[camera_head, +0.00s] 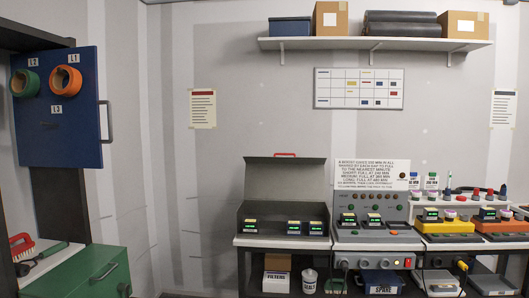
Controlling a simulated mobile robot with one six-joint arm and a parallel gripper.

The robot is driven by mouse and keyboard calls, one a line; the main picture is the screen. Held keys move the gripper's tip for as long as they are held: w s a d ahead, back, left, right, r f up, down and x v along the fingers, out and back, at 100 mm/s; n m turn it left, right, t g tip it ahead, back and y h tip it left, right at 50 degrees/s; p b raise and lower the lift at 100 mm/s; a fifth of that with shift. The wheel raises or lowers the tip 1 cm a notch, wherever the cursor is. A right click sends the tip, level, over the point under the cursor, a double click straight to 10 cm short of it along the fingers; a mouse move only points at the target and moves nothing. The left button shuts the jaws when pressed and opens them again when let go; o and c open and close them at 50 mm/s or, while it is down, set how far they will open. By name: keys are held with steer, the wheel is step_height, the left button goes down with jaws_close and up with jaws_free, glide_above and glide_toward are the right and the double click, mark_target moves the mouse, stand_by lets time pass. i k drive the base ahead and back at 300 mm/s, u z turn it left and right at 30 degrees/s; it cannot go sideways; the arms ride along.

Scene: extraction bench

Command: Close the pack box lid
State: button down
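The pack box (257,213) is a dark grey box at the left end of the bench. Its lid (284,173) stands raised at the back, with a red handle (285,155) on its top edge. Several small battery packs with lit green displays, such as one pack (250,226), sit at the front of the box. My gripper is not in view.
A grey charger console (372,235) stands right of the box, with yellow and orange units beyond it. A shelf (375,43) with boxes hangs above. A blue panel (60,130) and green cabinet (85,275) stand at left. Open room lies between cabinet and bench.

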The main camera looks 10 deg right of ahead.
mark_target(294, 177)
steer(key=u, duration=0.45)
steer(key=i, duration=1.8)
steer(key=z, duration=0.15)
steer(key=k, duration=0.9)
steer(key=z, duration=0.15)
